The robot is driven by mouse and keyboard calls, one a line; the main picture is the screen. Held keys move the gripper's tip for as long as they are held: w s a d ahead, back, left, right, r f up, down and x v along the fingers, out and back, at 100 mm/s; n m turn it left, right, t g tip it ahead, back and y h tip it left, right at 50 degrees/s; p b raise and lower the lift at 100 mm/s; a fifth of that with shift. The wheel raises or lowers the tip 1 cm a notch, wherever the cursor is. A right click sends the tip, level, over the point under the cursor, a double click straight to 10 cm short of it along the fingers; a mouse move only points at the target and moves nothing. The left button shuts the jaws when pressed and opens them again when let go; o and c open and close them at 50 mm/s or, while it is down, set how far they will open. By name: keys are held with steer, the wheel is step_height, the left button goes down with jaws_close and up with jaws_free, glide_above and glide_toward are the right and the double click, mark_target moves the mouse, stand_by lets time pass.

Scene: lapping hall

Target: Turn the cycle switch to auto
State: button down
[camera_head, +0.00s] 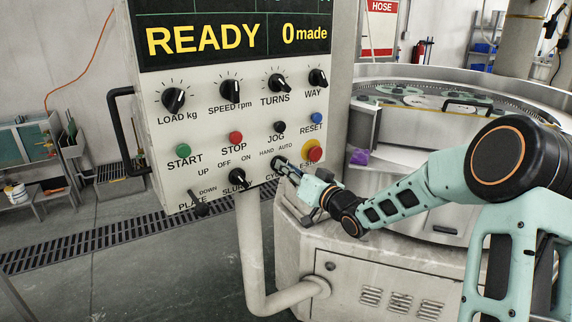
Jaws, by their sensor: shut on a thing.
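The cycle switch (281,162) is a small dark knob low on the right of the white control panel (200,128). The words HAND and AUTO stand above it, and its CYCLE label below is partly covered. My gripper (284,163) reaches in from the right and is shut on this knob. The fingers hide most of the knob, so I cannot tell which way it points.
The red emergency stop on its yellow base (314,152) sits just right of and above my gripper. The slurry switch (238,177) is to the left, and the plate lever (199,204) is further left. The round lapping machine (440,78) stands behind my arm.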

steer(key=shift+m, duration=0.6)
steer(key=shift+p, duration=0.3)
steer(key=c, duration=2)
jaws_free()
steer(key=shift+o, duration=0.2)
steer(key=shift+s+d, duration=0.1)
steer(key=v, duration=1.1)
steer(key=shift+s+d, duration=0.2)
steer(key=shift+s, duration=0.15)
